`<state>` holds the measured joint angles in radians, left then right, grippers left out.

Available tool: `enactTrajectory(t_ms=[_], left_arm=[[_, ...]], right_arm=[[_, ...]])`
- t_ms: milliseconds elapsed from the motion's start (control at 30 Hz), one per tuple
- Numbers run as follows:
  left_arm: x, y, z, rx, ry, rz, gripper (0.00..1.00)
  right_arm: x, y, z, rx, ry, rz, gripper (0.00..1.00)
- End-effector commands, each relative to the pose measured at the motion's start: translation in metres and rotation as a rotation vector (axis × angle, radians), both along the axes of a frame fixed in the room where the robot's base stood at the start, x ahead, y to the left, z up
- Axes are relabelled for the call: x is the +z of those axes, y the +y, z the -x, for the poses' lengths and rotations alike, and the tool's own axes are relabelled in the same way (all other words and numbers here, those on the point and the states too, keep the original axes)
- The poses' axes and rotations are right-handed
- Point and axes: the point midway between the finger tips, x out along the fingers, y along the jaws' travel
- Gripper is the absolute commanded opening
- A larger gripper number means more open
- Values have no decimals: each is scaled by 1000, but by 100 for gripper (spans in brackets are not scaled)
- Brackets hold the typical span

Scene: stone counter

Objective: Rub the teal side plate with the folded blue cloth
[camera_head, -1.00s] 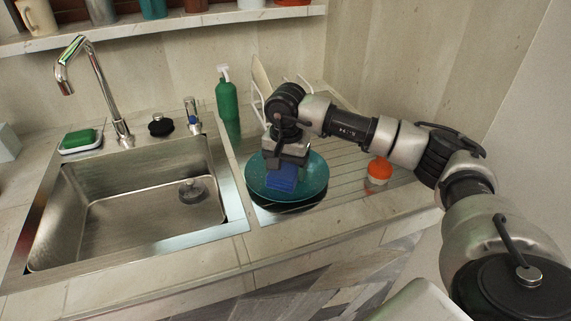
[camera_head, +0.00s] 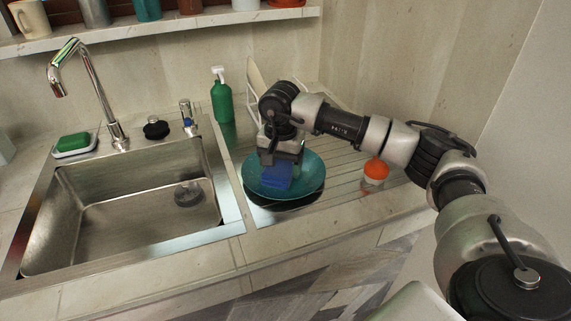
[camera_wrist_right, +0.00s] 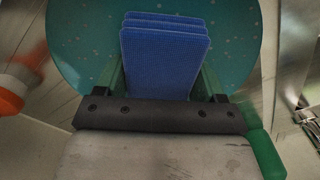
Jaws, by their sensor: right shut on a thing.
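The teal side plate (camera_head: 310,176) is on the drainboard to the right of the sink, on top of something dark. It fills much of the right wrist view (camera_wrist_right: 85,50), speckled with pale dots. The folded blue cloth (camera_head: 277,178) is over the plate's middle. In the right wrist view the cloth (camera_wrist_right: 165,55) shows as several stacked layers between the fingers. My right gripper (camera_head: 279,162) is shut on the cloth, pointing down at the plate. The cloth appears to be on or just above the plate's surface; exact contact is hidden. My left gripper is not in view.
The steel sink (camera_head: 130,210) lies to the left with a tap (camera_head: 95,95). A green soap bottle (camera_head: 221,97) and a white rack (camera_head: 258,85) stand behind the plate. An orange-topped item (camera_head: 376,170) is right of the plate. A green sponge (camera_head: 73,142) sits at far left.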

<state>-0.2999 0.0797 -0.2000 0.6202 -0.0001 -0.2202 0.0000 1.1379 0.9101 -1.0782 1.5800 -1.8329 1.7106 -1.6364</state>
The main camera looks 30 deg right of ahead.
Motion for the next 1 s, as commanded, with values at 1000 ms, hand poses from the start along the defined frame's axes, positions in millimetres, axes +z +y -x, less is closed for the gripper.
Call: enactTrajectory(t_ms=[1000], left_arm=[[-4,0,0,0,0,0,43]], right_arm=[[0,-11,3,0,1,0,51]])
